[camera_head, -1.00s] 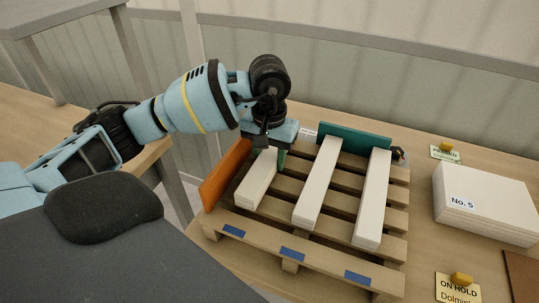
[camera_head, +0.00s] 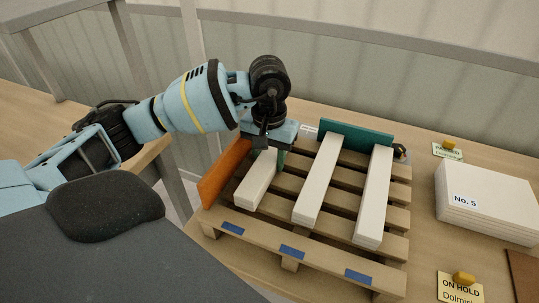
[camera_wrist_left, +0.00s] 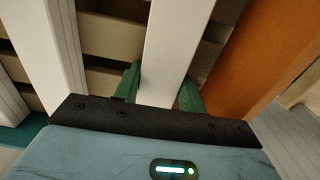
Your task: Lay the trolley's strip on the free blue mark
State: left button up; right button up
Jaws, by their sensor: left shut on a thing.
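My left gripper (camera_head: 268,158) is shut on a white strip (camera_head: 257,187) at the left of the wooden pallet (camera_head: 262,238). The wrist view shows its green fingers (camera_wrist_left: 160,90) on both sides of this strip (camera_wrist_left: 178,45). The strip is lengthwise over the slats, in line with the left blue mark (camera_head: 233,229); I cannot tell whether it rests on them. A middle strip (camera_head: 317,182) and a right strip (camera_head: 373,200) lie in line with the middle blue mark (camera_head: 292,252) and right blue mark (camera_head: 358,276). My right gripper is not in view.
An orange board (camera_head: 225,172) stands along the pallet's left side, close to the held strip. A teal board (camera_head: 355,141) stands at the back. A white stack labelled No. 5 (camera_head: 485,205) and an ON HOLD sign (camera_head: 458,290) are on the table to the right.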

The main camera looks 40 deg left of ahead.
pick_arm(q)
jog(key=o, duration=1.3)
jog(key=shift+c, duration=0.2)
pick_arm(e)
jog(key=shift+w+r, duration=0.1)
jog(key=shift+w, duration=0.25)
pick_arm(q)
jog(key=shift+r, duration=3.95)
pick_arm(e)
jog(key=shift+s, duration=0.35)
